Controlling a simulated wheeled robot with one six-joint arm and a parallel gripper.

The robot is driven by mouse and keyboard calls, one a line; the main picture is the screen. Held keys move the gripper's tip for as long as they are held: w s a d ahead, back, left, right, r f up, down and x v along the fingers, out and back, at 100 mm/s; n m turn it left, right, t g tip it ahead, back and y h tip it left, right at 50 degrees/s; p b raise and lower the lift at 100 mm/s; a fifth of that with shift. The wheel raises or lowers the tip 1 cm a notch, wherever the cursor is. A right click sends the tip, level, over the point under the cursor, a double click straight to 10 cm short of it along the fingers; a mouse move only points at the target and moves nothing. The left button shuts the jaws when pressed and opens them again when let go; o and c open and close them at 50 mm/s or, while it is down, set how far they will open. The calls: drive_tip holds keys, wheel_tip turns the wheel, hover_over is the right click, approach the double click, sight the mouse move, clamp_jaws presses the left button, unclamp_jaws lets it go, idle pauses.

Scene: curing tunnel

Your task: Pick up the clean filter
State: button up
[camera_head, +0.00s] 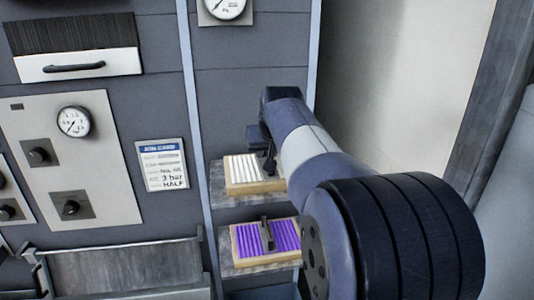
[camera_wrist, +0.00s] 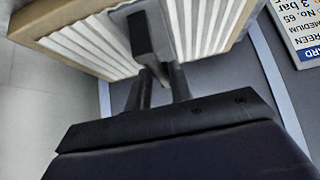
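The clean filter, a block with white pleats in a tan frame (camera_head: 243,171), lies on the upper shelf in the head view. It fills the top of the wrist view (camera_wrist: 200,22), where a dark grip bar (camera_wrist: 146,36) crosses its face. My gripper (camera_head: 268,158) is at the filter's right part in the head view. In the wrist view its two fingers (camera_wrist: 161,78) reach up to the bar's near end. Whether they touch or clamp the bar cannot be told. The fingertips are partly hidden behind the bar.
A second filter with purple pleats (camera_head: 250,239) and a dark bar lies on the lower shelf (camera_head: 226,262). The upper shelf's edge (camera_head: 225,200) is just above it. A printed card (camera_head: 162,166) and a gauge panel (camera_head: 100,170) are to the left. A pale wall stands right.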

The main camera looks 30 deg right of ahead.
clamp_jaws()
idle(0.5)
drive_tip(key=shift+r+p, duration=0.45)
drive_tip(key=shift+r, duration=2.1)
drive_tip(key=shift+r, duration=0.1)
drive_tip(key=shift+r, duration=1.15)
